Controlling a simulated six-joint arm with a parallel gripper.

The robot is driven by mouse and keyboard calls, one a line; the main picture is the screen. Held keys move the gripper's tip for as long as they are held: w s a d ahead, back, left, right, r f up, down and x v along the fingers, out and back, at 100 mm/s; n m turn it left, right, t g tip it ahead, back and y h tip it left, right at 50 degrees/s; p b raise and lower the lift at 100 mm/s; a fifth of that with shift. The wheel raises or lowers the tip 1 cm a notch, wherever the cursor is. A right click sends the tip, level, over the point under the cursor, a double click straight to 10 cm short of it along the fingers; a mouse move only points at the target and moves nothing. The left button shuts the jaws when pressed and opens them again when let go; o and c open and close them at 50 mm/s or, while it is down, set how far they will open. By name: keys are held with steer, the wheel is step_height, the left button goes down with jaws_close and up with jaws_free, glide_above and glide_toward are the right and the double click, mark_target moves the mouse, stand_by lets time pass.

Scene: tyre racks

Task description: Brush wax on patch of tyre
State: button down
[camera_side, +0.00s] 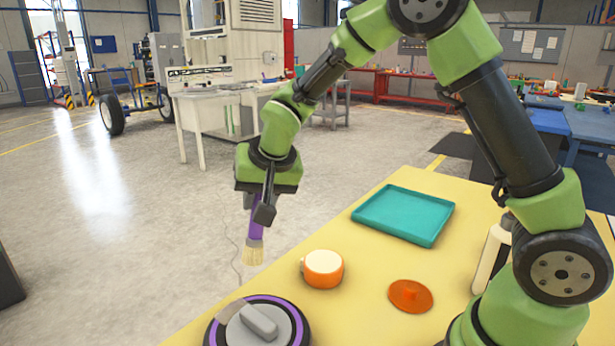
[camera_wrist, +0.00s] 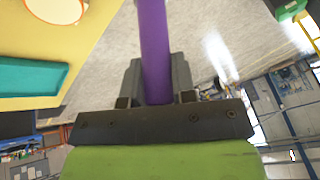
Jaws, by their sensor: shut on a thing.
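My gripper (camera_side: 262,200) is shut on the purple handle of a brush (camera_side: 254,246). The brush hangs with its pale bristles down, above and beyond the tyre in the side view. In the wrist view the purple handle (camera_wrist: 153,45) runs up between the jaws (camera_wrist: 155,75), and the bristles are out of sight. The tyre (camera_side: 258,325) lies on the yellow table at the bottom of the side view, dark with a purple ring. A grey block rests on its grey centre, beside a brownish patch (camera_side: 230,311). An orange tin (camera_side: 323,268) with a cream top, perhaps the wax, stands right of the brush.
An orange disc (camera_side: 410,296), perhaps a lid, lies on the yellow table (camera_side: 365,320). A teal tray (camera_side: 405,214) lies further back. A white and black bottle (camera_side: 491,253) stands near my arm's base. The table is clear between these things.

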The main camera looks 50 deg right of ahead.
steer(key=a, duration=0.3)
steer(key=s+a, duration=0.1)
steer(key=a, duration=0.1)
steer(key=shift+s+a+r, duration=0.1)
steer(key=shift+s+a, duration=0.1)
steer(key=shift+a, duration=0.2)
steer(key=shift+f, duration=2.25)
steer(key=shift+f, duration=0.65)
stand_by(1.5)
steer(key=shift+a, duration=0.1)
